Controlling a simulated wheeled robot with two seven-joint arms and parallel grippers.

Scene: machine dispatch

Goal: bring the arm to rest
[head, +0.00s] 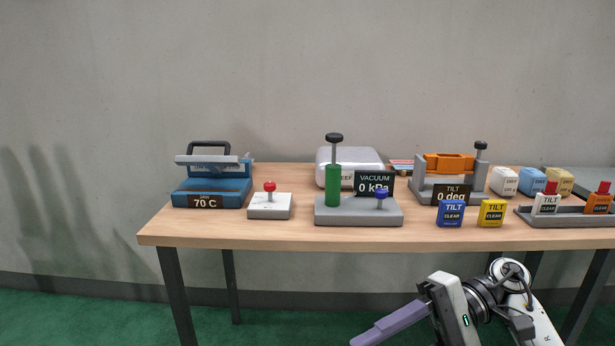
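My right arm comes in at the lower right, in front of the table and below its top. Its gripper (372,335) points to the lower left, with a purple-grey finger showing. The lower part of the gripper is cut off by the picture's bottom edge, so its opening cannot be read. I see nothing held in the part that shows. My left arm and gripper are not in view.
The wooden table (280,233) bears a blue heater (212,190), a red-knobbed box (269,206), a vacuum unit (358,212), an orange tilt unit (450,164) and several small labelled blocks. Green floor (90,315) in front is clear.

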